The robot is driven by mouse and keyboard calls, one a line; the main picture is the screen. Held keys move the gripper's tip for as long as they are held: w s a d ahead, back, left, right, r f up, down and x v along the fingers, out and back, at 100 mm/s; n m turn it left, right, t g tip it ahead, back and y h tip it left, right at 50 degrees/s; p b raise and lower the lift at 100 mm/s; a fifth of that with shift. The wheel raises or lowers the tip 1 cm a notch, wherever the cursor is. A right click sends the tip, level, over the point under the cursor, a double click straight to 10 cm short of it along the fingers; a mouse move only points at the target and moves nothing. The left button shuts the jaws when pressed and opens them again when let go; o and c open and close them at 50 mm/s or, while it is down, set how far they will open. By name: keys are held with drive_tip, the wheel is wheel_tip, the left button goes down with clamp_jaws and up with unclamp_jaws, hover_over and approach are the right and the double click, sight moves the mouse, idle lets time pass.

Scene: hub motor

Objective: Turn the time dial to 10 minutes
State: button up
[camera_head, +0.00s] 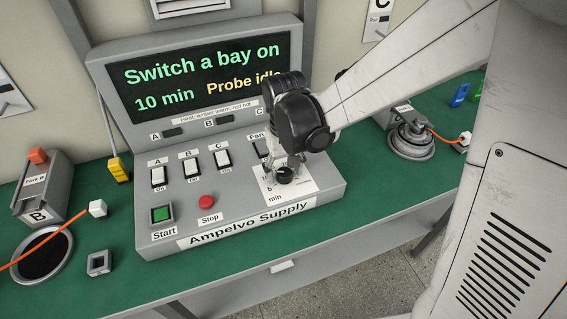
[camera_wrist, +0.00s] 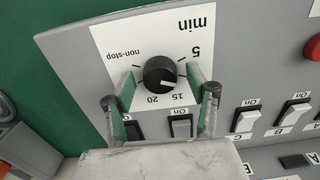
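The time dial (camera_head: 285,176) is a round black knob on a white label plate near the right end of the sloped grey Ampelvo Supply console. The wrist view shows the knob (camera_wrist: 161,75) with 5, 15, 20 and "non-stop" printed around it; the 10 mark is not visible, and I cannot read the pointer clearly. The display (camera_head: 200,80) reads "Switch a bay on", "10 min" and "Probe idle", its end partly covered. My gripper (camera_wrist: 161,79) is open, its fingertips on either side of the knob with gaps showing; the head view shows it above the dial.
The green Start button (camera_head: 161,214) and red Stop button (camera_head: 206,202) lie to the left. A round metal fixture (camera_head: 411,140) is at right.

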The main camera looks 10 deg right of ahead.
sight(285, 172)
wheel_tip(285, 172, up, 12)
idle(0.8)
drive_tip(key=s+d+r+m+t, duration=0.3)
drive_tip(key=s+d+t, duration=0.4)
drive_tip(key=s+d, duration=0.6)
drive_tip(key=shift+s+d+r, duration=0.35)
drive_tip(key=shift+d+r, duration=0.25)
drive_tip(key=shift+d, duration=0.2)
